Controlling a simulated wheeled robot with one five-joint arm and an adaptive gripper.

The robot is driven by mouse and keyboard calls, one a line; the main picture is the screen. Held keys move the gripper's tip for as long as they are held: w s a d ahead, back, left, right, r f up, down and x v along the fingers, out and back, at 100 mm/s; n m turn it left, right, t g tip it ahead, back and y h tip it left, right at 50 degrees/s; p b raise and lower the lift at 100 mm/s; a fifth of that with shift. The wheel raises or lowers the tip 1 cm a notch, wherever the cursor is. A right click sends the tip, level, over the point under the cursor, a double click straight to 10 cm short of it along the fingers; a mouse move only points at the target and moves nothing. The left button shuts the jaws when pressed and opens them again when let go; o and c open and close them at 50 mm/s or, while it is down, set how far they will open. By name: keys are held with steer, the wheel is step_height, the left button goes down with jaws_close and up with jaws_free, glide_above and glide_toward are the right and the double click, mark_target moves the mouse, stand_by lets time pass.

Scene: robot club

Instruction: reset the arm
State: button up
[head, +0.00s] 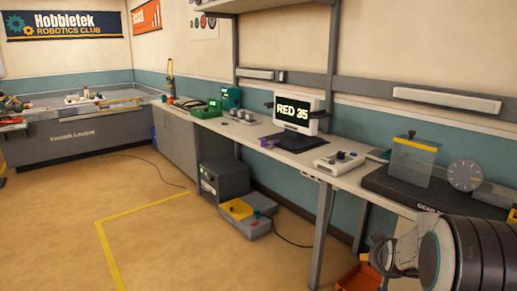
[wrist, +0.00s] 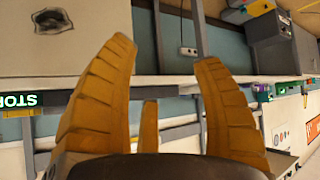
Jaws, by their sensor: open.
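My gripper (wrist: 165,60) shows in the wrist view with its orange ribbed fingers spread apart. Nothing is between the fingers, so it is open and empty. The wrist view is turned over: floor and bench underside fill its upper part. Part of my arm seems to show at the lower right of the head view, beside the bench's near end.
A long workbench (head: 228,131) runs along the right wall, with a RED 35 screen (head: 296,112), a grey control box (head: 340,162) and a dark gear station (head: 400,187). A yellow-and-grey unit (head: 246,218) stands on the floor below. The floor (head: 60,220) at left is open.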

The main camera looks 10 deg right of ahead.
steer(key=s+a+r+g+y+p, duration=0.1)
steer(key=s+a+r+p, duration=0.35)
steer(key=a+r, duration=0.4)
steer(key=s+a+r+n+g+y+p, duration=0.1)
steer(key=s+a+r+p, duration=0.2)
steer(key=s, duration=0.5)
steer(key=s+a+r+n+g+y+p, duration=0.1)
steer(key=s+a+r+p, duration=0.3)
steer(key=s, duration=0.3)
steer(key=s+a+r+n+g+y+p, duration=0.1)
steer(key=s+a+r+p, duration=0.3)
steer(key=s, duration=0.4)
steer(key=shift+s+a+r+g, duration=0.3)
steer(key=shift+a+r+g, duration=0.25)
steer(key=shift+a, duration=0.4)
